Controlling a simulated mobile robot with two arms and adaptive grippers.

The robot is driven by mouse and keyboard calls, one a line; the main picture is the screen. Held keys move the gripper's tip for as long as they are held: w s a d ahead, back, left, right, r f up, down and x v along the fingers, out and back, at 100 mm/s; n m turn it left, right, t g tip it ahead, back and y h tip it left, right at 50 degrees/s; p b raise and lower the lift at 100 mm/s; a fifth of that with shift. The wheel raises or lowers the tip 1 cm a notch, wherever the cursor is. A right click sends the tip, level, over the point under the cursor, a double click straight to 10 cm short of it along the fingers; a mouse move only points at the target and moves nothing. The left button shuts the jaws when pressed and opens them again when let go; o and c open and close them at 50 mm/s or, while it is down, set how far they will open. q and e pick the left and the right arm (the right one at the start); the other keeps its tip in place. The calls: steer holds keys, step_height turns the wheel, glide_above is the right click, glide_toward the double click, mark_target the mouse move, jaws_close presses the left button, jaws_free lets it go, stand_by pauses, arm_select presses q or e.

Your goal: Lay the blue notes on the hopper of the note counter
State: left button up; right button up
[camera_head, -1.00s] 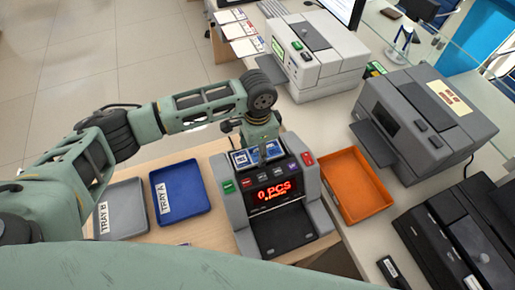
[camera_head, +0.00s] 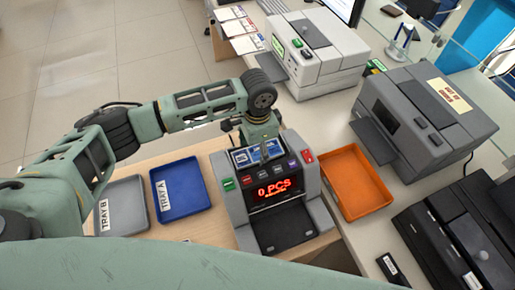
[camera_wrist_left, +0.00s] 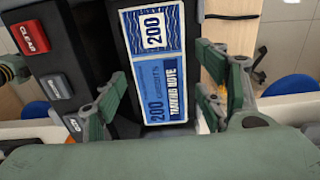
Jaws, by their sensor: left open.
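The blue notes (camera_head: 241,157) lie on the hopper at the top of the note counter (camera_head: 237,207), whose red display reads 0 PCS. In the left wrist view the notes (camera_wrist_left: 155,50) show a blue and white face marked 200. My left gripper (camera_head: 264,150) is over the hopper, pointing down. In the left wrist view its fingers (camera_wrist_left: 163,100) are spread, one on each side of the notes, with visible gaps, so it is open. The arm and gripper hide part of the hopper in the head view. My right gripper is not in view.
Blue tray A (camera_head: 181,188) and grey tray B (camera_head: 123,205) are empty, left of the counter. An empty orange tray (camera_head: 354,180) is close on its right. Grey machines (camera_head: 425,120) stand farther right, and a white machine (camera_head: 315,52) stands behind.

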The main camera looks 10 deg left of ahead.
mark_target(258, 152)
arm_select(q)
step_height(258, 152, up, 12)
steer(key=b, duration=0.2)
steer(key=shift+b, duration=0.3)
steer(key=shift+d, duration=0.1)
